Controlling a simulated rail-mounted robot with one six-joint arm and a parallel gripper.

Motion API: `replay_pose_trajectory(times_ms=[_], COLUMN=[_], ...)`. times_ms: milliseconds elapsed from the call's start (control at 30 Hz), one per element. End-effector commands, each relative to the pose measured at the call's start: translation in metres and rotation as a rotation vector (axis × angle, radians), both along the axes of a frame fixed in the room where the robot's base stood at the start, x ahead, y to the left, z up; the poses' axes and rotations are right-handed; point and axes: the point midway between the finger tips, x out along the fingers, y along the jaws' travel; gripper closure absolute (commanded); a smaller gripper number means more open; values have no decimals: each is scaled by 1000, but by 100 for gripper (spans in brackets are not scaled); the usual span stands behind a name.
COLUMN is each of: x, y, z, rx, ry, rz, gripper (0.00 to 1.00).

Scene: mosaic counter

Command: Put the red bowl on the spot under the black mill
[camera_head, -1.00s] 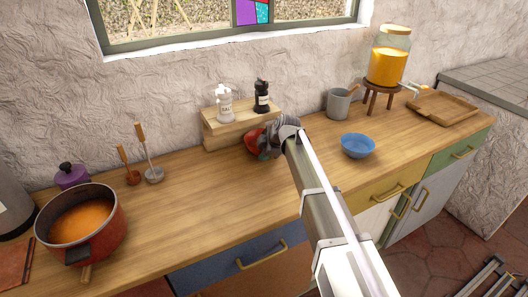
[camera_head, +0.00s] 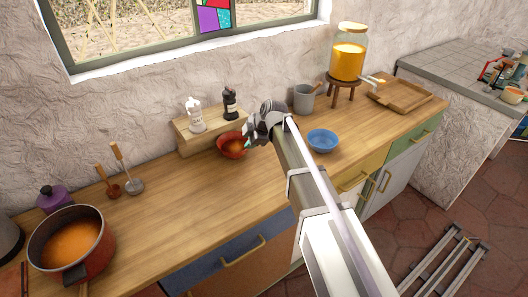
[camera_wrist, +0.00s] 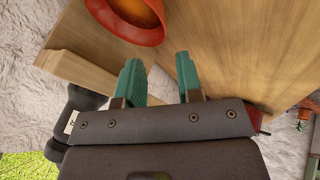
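The red bowl (camera_head: 232,147) sits upright on the wooden counter, in front of the wooden riser and below the black mill in the picture. The black mill (camera_head: 230,104) stands on the riser (camera_head: 207,131), right of a white salt mill (camera_head: 194,115). My gripper (camera_head: 249,143) is just right of the bowl, with a small gap seen in the wrist view. There its two teal fingers (camera_wrist: 160,82) are apart with nothing between them, and part of the bowl (camera_wrist: 127,33) shows at the top. Any mark under the bowl is hidden.
A blue bowl (camera_head: 322,141) and a grey mug (camera_head: 304,98) stand to the right of my gripper. A juice dispenser (camera_head: 348,58) and a wooden tray (camera_head: 399,97) are farther right. A red pot (camera_head: 72,245) stands at the left.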

Motion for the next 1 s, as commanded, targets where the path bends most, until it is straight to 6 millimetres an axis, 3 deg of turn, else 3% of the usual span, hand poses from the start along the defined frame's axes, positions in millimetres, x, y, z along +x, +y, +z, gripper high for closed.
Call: replay_pose_trajectory(times_ms=[67,167,267,400,533,667,1000], x=[-4,-36,-99,-200,-262,-280,-278], y=[-3,-23,-65,-126,-161,-172,-171], z=[-1,-6,-16,-26,-29,-29,-29], rx=[0,8,13,-1,-11,-13,-10], ry=[12,112,308,558,650,666,667], rz=[-16,-161,-496,-1124,-1576,-1750,-1754], gripper=[67,67,67,67,67,67,67])
